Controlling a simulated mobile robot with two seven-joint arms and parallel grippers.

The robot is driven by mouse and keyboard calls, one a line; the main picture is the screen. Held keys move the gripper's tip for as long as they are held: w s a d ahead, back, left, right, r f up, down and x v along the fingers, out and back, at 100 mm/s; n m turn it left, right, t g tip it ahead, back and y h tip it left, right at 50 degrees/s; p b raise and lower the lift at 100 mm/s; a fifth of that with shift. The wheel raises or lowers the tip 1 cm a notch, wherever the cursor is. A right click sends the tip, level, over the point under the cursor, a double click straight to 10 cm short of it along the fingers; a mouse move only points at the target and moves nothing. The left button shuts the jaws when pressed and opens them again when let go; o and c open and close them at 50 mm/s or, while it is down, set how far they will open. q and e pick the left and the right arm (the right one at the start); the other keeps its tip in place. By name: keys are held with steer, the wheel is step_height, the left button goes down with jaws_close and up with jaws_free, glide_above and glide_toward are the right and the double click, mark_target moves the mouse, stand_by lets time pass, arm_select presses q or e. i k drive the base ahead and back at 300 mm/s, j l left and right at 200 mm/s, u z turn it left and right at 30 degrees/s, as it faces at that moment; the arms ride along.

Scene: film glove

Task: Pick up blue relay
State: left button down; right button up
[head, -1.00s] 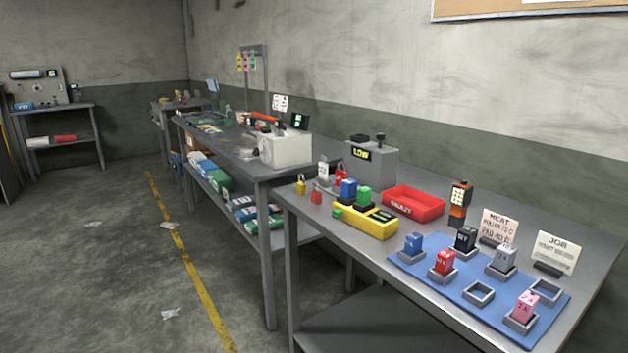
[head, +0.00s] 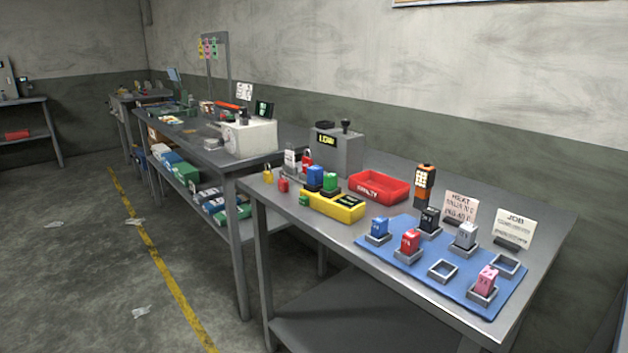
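A blue relay (head: 378,228) stands upright in a grey socket at the left end of the blue mat (head: 412,266), on the near table. A second blue block (head: 315,177), which looks similar, stands in the yellow holder (head: 337,206) beside a green one (head: 330,181). On the mat, a red relay (head: 410,241), a black one (head: 430,220), a grey one (head: 466,236) and a pink one (head: 487,281) also stand in sockets. Neither of my grippers is in view.
A red tray (head: 379,187), an orange and black handheld device (head: 424,185) and two cards stand behind the mat. A grey box (head: 336,150) reading LOW is at the back. Two sockets on the mat are empty. The floor left of the tables is mostly clear, with scattered scraps.

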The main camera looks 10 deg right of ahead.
mark_target(315, 174)
steer(key=i+j+z, duration=0.85)
steer(key=i+l, duration=0.05)
